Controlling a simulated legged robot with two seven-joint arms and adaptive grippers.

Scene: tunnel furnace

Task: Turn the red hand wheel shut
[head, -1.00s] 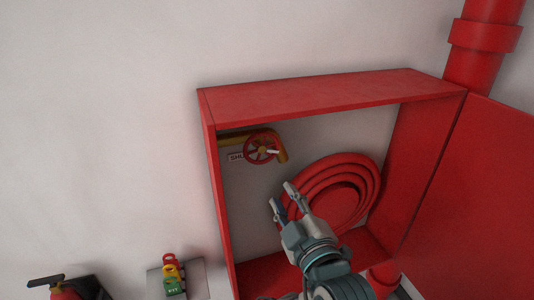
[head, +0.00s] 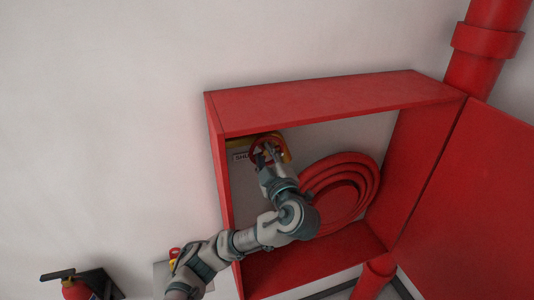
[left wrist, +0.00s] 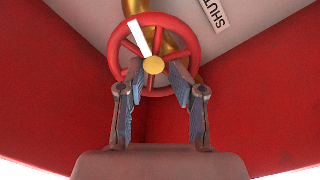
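The red hand wheel (left wrist: 190,35) has spokes, a yellow hub and a white pointer (left wrist: 140,37). In the left wrist view the pointer tilts up and left, away from the SHUT label (left wrist: 215,14). In the head view the wheel (head: 258,140) is at the upper left inside the red cabinet, partly hidden by my left gripper (head: 265,157). My left gripper (left wrist: 158,82) is open, its two fingers apart in front of the wheel's lower part, below the hub. My right gripper is not in view.
The red cabinet (head: 330,100) is open, with its door (head: 475,200) at the right. A coiled red hose (head: 365,180) hangs inside, right of my arm. A red pipe (head: 485,45) runs at the upper right. A fire extinguisher (head: 75,289) is at the lower left.

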